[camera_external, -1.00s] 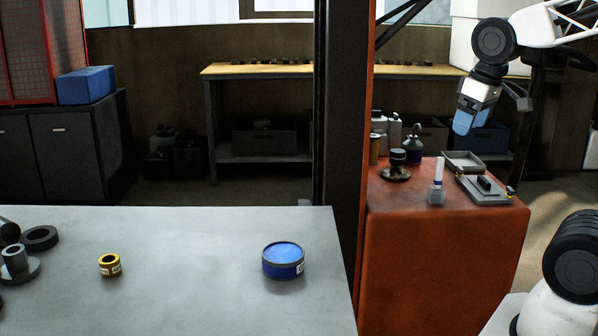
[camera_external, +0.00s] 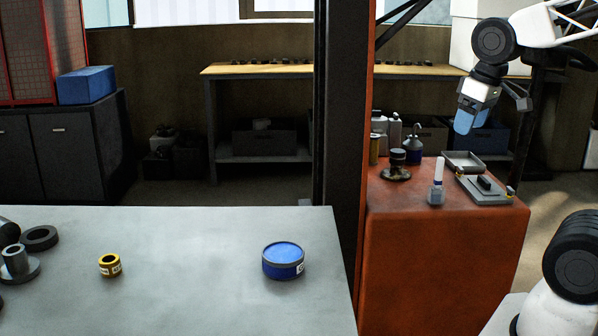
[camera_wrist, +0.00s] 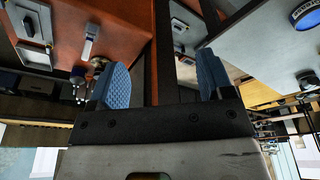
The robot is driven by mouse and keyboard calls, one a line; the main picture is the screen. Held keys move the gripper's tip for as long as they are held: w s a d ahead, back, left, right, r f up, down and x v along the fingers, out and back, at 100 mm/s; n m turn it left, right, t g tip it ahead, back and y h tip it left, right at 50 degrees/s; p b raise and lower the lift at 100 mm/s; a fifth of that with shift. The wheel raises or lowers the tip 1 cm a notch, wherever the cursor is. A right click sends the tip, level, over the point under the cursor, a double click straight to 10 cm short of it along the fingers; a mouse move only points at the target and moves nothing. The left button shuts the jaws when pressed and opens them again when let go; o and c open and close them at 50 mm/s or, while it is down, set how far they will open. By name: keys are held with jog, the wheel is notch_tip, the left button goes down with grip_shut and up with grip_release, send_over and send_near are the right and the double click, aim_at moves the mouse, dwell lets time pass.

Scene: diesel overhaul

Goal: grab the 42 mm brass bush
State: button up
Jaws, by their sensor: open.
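My gripper (camera_external: 470,121) hangs above the orange cabinet at the right, far from the bush. In the wrist view my gripper (camera_wrist: 158,78) shows its two blue pads wide apart with nothing between them. I cannot make out the bush clearly in the wrist view.
A blue round tin (camera_external: 284,261) stands on the grey table (camera_external: 200,240), right of the bush. Dark metal rings and a flanged part (camera_external: 17,262) lie left of it. A dark post (camera_external: 340,150) rises between the table and the orange cabinet (camera_external: 440,250), which carries bottles and a tray.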

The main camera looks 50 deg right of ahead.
jog(key=w+a+f+m+g+y, duration=0.2)
jog(key=w+a+m+g+y, duration=0.4)
jog(key=w+a, duration=1.95)
jog(key=m+y, duration=0.7)
jog(key=m, duration=0.2)
send_near(114, 256)
jog(key=shift+s+a+f+t, duration=0.2)
jog(key=shift+s+a, duration=0.1)
jog(key=shift+a, duration=0.15)
jog(key=shift+s+a+f+t, duration=0.2)
jog(key=shift+s+a, duration=0.05)
jog(key=shift+a, duration=0.2)
jog(key=shift+a+f+m+y, duration=0.2)
jog(key=shift+a+m+y, duration=0.05)
jog(key=shift+m+y, duration=0.05)
jog(key=shift+x, duration=1.3)
